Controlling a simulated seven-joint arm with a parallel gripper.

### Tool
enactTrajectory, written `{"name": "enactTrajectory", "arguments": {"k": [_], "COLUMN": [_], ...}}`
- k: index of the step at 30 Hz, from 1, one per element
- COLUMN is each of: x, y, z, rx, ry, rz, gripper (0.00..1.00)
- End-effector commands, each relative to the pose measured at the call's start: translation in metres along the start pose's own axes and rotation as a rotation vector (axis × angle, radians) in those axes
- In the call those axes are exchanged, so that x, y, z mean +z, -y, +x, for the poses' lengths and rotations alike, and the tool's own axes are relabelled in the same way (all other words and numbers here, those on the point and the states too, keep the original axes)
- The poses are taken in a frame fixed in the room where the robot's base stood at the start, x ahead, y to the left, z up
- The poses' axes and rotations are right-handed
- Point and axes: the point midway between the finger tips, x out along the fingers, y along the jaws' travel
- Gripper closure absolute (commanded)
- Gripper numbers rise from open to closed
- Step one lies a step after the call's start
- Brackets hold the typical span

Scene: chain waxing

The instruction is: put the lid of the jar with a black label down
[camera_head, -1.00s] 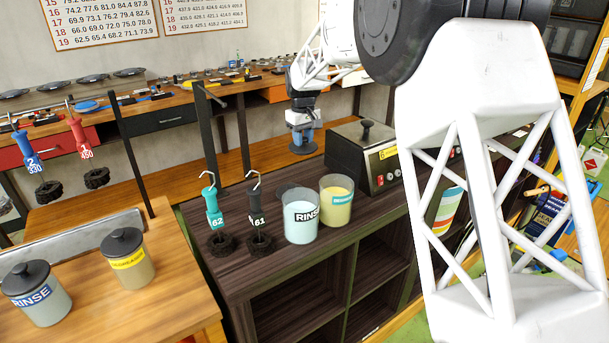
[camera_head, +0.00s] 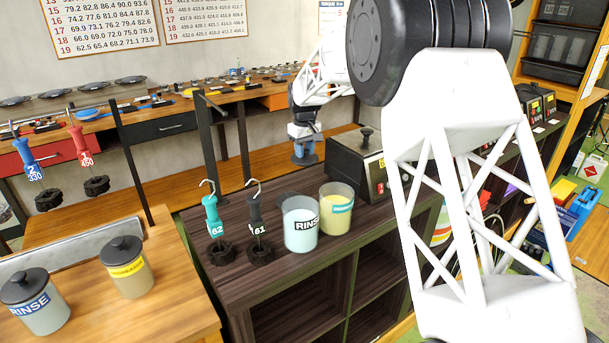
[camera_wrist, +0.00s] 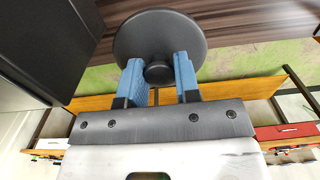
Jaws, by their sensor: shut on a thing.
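My gripper (camera_head: 303,143) is shut on the knob of a dark round lid (camera_head: 304,160), with its blue fingers on either side. The wrist view shows the same lid (camera_wrist: 160,42) between the fingertips (camera_wrist: 160,80). The lid is held above the dark wooden cabinet top, behind the jars. An open jar (camera_head: 299,235) with a dark RINSE label and pale blue contents stands on the cabinet. Beside it is an open jar (camera_head: 336,222) with a teal label and yellow contents.
A dark heater box (camera_head: 352,165) with a knob stands right of the gripper. Teal (camera_head: 211,215) and black (camera_head: 254,207) hooked tools with chains stand left of the jars. Two lidded jars (camera_head: 128,278) (camera_head: 40,315) stand on the front-left bench. Some cabinet top behind the jars is clear.

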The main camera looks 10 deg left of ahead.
Motion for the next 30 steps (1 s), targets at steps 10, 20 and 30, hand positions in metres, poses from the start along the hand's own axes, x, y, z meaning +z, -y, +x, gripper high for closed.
{"name": "enactTrajectory", "arguments": {"k": [10,20,30], "x": [0.0,0.0,0.0], "y": [0.0,0.0,0.0], "z": [0.031,0.033,0.068], "rx": [0.0,0.0,0.0], "ry": [0.0,0.0,0.001], "rz": [0.0,0.0,0.0], "gripper": [0.98,0.98,0.98]}}
